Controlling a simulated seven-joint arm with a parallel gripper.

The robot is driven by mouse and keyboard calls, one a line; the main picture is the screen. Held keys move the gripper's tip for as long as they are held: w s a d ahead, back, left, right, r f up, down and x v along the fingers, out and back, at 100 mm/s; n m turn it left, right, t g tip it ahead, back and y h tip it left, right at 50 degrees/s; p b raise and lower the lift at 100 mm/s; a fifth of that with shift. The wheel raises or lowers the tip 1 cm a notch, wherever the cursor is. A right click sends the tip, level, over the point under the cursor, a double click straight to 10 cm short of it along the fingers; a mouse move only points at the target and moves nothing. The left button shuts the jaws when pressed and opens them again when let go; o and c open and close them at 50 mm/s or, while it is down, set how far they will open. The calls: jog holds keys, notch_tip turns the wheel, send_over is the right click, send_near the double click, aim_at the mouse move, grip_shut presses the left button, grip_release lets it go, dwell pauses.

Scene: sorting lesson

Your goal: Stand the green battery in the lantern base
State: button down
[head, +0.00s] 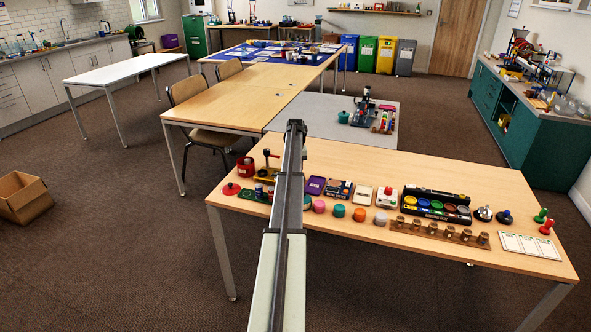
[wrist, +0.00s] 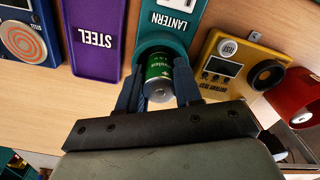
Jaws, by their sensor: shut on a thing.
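In the wrist view my gripper (wrist: 159,74) is shut on the green battery (wrist: 159,64), one dark finger on each side. The battery's silver end faces the camera, and its far end points toward the teal lantern base (wrist: 176,20), marked LANTERN. The battery overlaps the rounded near part of the base. The far end is hidden, so I cannot tell whether it is inside the base or just above it. In the head view my arm hides the gripper and the battery.
In the wrist view a purple STEEL tray (wrist: 96,40) lies left of the base and a yellow battery tester (wrist: 235,62) close on its right. A red object (wrist: 300,90) is farther right. In the head view several small items crowd the wooden table (head: 400,258); its front strip is clear.

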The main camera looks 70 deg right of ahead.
jog(key=shift+f, duration=0.35)
jog(key=c, duration=1)
grip_release()
jog(key=shift+a+f, duration=0.1)
jog(key=shift+c, duration=0.2)
jog(key=shift+r, duration=5.65)
notch_tip(320, 180, up, 6)
